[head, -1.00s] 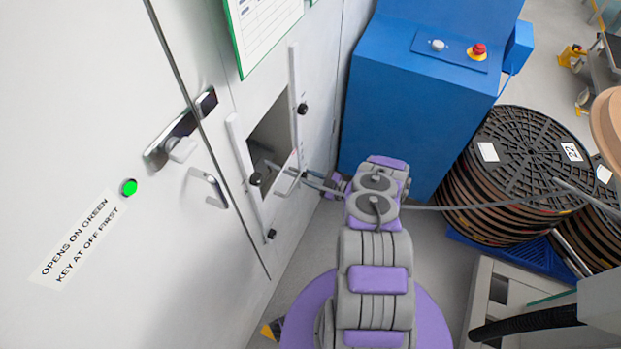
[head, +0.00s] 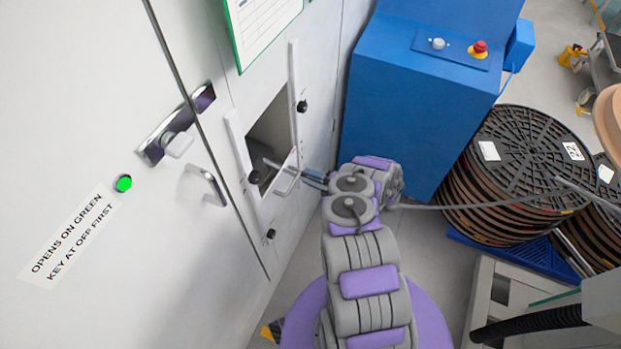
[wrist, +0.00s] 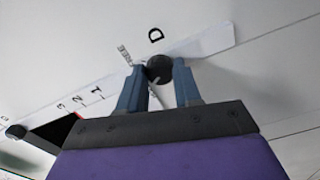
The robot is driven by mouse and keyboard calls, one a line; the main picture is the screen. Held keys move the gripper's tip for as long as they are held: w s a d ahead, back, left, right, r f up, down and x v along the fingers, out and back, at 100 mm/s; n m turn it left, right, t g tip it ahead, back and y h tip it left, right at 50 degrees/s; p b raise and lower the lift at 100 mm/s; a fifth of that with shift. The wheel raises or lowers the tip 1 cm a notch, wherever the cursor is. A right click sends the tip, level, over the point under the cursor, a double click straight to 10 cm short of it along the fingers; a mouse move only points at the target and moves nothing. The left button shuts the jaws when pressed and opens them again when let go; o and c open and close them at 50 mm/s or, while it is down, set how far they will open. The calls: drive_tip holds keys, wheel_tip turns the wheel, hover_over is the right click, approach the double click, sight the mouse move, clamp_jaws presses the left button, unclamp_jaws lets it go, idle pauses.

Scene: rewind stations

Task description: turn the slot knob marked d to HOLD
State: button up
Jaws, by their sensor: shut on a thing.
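In the wrist view a round dark knob (wrist: 158,68) sits on a white strip (wrist: 212,42) beside a printed letter D (wrist: 156,35). My gripper (wrist: 159,75) has one blue-grey finger on each side of the knob and is shut on it. A small printed word (wrist: 124,55) stands just left of the knob; it is too small to read surely. The knob's slot direction is unclear. In the head view my gripper (head: 312,178) reaches the white panel beside the opening (head: 270,135); its fingertips and the held knob are hard to make out there.
Numbers 1, 2 and 3 mark the strip left of the knob. Another dark knob (wrist: 16,131) is farther left. A blue cabinet (head: 420,110) stands behind my arm, with stacked reels (head: 525,170) at right. A door handle (head: 208,185) and green light (head: 123,184) are at left.

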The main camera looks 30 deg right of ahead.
drive_tip(key=shift+s+f+n, duration=0.1)
drive_tip(key=shift+f+n, duration=0.05)
drive_tip(key=shift+n, duration=0.55)
drive_tip(key=shift+s+f+n, duration=0.1)
drive_tip(key=shift+n, duration=0.6)
drive_tip(key=o, duration=1)
drive_tip(key=shift+w+d+r, duration=0.1)
drive_tip(key=shift+o, duration=0.2)
drive_tip(key=v, duration=1.7)
drive_tip(key=shift+d+b, duration=0.2)
drive_tip(key=shift+b, duration=0.2)
